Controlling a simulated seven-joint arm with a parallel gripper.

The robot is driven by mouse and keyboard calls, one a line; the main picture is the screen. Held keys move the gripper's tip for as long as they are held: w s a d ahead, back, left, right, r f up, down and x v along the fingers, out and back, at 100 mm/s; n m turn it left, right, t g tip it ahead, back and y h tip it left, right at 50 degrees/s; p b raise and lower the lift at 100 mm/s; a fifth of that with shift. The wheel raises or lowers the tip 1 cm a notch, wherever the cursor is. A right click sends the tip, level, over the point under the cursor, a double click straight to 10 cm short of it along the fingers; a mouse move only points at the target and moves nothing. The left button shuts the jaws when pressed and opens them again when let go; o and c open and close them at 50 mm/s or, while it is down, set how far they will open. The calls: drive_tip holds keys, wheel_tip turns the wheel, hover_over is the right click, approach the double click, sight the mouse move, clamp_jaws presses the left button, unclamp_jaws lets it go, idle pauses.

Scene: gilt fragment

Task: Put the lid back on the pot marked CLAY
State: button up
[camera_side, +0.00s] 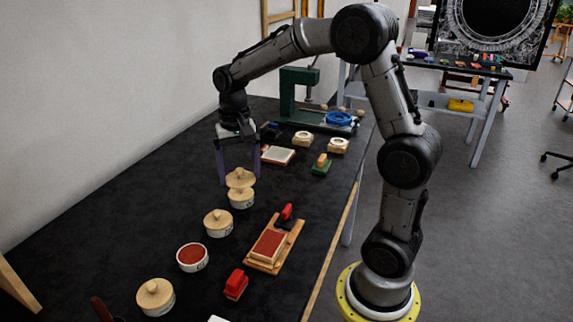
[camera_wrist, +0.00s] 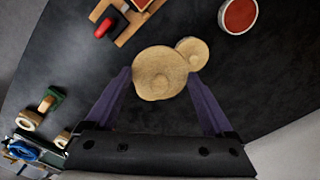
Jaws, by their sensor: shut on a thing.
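My gripper (camera_side: 239,177) is shut on a round wooden lid (camera_side: 240,179) with a knob. The lid shows between the purple fingers in the wrist view (camera_wrist: 158,75). It is over or just above a white pot with a pale wooden top (camera_side: 241,198); I cannot tell whether they touch. The wrist view hides that pot behind the lid. An open white pot with red contents (camera_side: 192,258) stands nearer the front and shows at the top of the wrist view (camera_wrist: 238,15). Between them is a lidded pot (camera_side: 218,223), also in the wrist view (camera_wrist: 193,52). The pot labels are too small to read.
Another lidded pot (camera_side: 155,297) stands at the front left. A wooden tray with a red pad (camera_side: 268,247) and a red block (camera_side: 236,284) lie right of the pot row. A green press (camera_side: 300,95) stands at the back. Dark table shows left of the pots.

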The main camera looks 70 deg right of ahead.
drive_tip(key=w+a+f+n, duration=0.3)
drive_tip(key=w+a, duration=0.2)
drive_tip(key=a, duration=0.5)
drive_tip(key=n, duration=0.2)
approach(192, 255)
drive_tip(key=shift+f, duration=3.1)
drive_tip(key=shift+f, duration=0.15)
drive_tip(key=o, duration=1)
drive_tip(key=shift+o, duration=0.2)
